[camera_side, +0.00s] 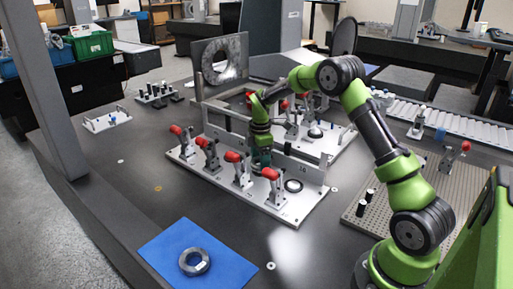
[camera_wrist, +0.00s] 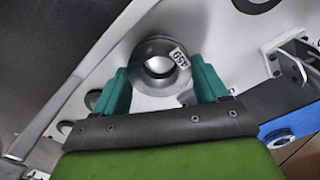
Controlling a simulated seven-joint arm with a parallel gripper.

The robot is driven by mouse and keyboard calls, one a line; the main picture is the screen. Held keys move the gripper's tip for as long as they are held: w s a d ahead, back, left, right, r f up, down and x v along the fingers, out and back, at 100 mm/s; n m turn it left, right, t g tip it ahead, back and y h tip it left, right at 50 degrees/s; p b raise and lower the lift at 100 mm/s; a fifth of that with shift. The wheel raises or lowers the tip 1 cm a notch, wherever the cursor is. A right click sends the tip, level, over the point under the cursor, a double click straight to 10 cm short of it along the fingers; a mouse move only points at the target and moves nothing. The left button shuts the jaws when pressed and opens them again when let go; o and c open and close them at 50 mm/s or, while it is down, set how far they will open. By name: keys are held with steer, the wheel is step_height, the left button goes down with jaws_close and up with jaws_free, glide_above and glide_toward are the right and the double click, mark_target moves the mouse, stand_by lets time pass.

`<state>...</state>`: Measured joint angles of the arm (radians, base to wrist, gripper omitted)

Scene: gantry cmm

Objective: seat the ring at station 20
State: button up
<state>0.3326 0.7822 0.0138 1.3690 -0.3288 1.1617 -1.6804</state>
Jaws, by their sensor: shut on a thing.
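My gripper (camera_wrist: 162,82) has teal fingers shut on a grey metal ring (camera_wrist: 150,48), one finger on each side. The ring has a white tag with small characters and a bright round centre. In the side view my gripper (camera_side: 262,157) is low at the white fixture plate (camera_side: 283,212), behind the row of red-handled clamps. The ring is hidden there by the clamps and fingers, so I cannot tell whether it touches the plate. A plate label looks like 16; I cannot make out a clear 20.
Another grey ring (camera_side: 194,261) lies on a blue mat (camera_side: 222,270) at the front. Red-handled clamps (camera_side: 233,157) stand close to my gripper. The table left of the fixture is mostly clear.

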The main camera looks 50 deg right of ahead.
steer(key=shift+f, duration=0.65)
stand_by(0.3)
steer(key=o, duration=1.4)
step_height(320, 180, up, 17)
steer(key=s+a+r+m+t+y, duration=0.1)
steer(key=s+a+r+m+t, duration=0.1)
steer(key=s+a+m, duration=0.6)
steer(key=s+a+r+m+t+y, duration=0.1)
steer(key=s+a+m+t, duration=0.4)
steer(key=s, duration=1.2)
steer(key=a+r+m, duration=0.1)
steer(key=a+m, duration=0.2)
steer(key=a, duration=0.3)
steer(key=shift+a+r, duration=0.3)
steer(key=shift+r, duration=0.1)
